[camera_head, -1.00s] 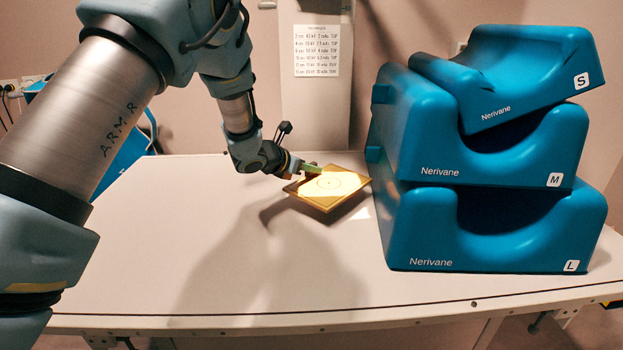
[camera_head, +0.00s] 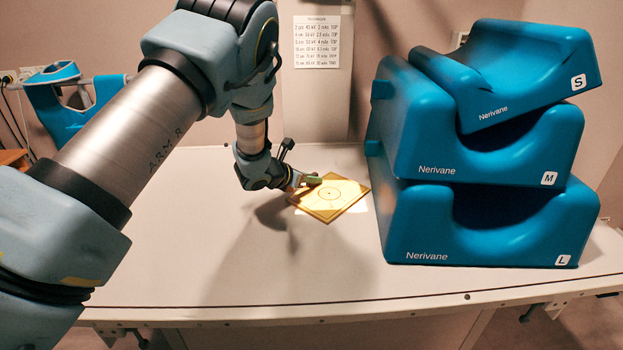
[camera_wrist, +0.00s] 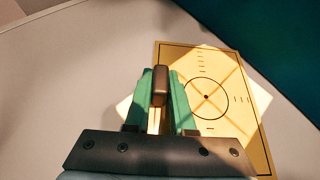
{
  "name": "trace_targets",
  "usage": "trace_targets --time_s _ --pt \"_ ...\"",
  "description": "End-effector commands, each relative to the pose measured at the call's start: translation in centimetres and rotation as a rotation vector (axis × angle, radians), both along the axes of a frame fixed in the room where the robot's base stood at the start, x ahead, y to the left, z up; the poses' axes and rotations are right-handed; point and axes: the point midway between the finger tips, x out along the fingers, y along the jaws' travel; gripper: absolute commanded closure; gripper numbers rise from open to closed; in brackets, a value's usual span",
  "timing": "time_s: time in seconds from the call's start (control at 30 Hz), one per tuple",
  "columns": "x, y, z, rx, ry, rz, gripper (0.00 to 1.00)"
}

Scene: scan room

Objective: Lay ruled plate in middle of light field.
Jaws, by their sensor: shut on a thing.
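The ruled plate (camera_head: 329,212) is a flat yellow square with a circle, a centre dot and tick marks. In the wrist view the plate (camera_wrist: 207,135) lies right of and under my fingers. My gripper (camera_head: 309,181) is shut at its left far side; in the wrist view the green fingers (camera_wrist: 160,83) close on a brown upright part there. The light field (camera_wrist: 262,99) is a bright patch covering much of the plate and spilling past its left and right edges. Faint crossing lines meet near the dot. The plate looks level and low; I cannot tell whether it touches the table.
A stack of blue Nerivane cushions (camera_head: 480,215) stands close to the right of the plate. The pale table (camera_head: 200,270) is clear in front and to the left. A printed chart (camera_head: 316,42) hangs on the back wall.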

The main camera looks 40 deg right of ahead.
Motion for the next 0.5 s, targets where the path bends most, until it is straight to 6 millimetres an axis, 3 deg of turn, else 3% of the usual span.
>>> trace_targets --time_s 0.03,0.27,0.5 --pt "0.0 0.01 -0.08 0.0 0.0 0.0 0.74" --pt "0.0 0.01 -0.04 0.0 0.0 0.0 0.49" --pt "0.0 0.01 0.0 0.0 0.0 0.0 0.48"
